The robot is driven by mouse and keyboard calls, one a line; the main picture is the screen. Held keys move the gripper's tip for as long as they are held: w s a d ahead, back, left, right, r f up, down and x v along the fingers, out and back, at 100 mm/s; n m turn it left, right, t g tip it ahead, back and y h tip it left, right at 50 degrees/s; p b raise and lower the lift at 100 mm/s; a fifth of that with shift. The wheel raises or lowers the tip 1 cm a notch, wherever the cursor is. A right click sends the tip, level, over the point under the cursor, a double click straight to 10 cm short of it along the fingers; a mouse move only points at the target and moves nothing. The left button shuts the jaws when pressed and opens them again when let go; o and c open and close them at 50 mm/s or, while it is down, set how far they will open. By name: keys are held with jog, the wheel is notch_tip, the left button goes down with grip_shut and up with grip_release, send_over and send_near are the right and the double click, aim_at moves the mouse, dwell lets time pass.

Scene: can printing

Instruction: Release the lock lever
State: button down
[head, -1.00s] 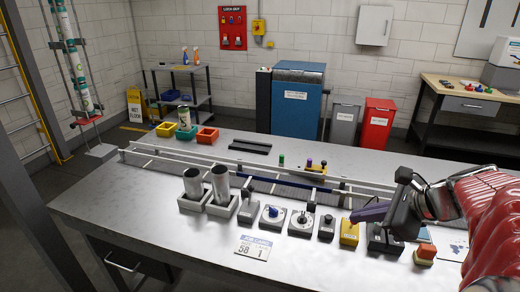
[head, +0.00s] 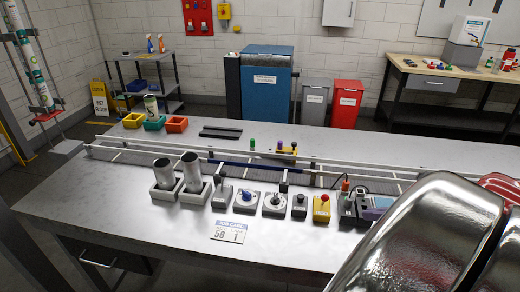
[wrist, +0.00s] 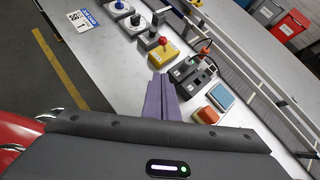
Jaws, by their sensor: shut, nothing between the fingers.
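A black unit (head: 347,208) with an upright stalk tipped in red (head: 345,186) stands right of the yellow box; it also shows in the wrist view (wrist: 184,70). I see no clear contact. In the head view my arm hides most of the gripper.
The yellow box (head: 321,209) with a red knob is close to the fingers. A blue pad (wrist: 221,95) and an orange button (wrist: 208,114) lie right of the fingers. The conveyor rail (head: 130,155) runs behind the controls. The table front left is clear.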

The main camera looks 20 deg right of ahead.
aim_at(324, 201)
jog(key=w+r+x, duration=0.1)
jog(key=r+x, duration=0.1)
jog(key=x, duration=1.1)
jog(key=shift+w+a, duration=0.3)
jog(key=shift+d+r, duration=0.15)
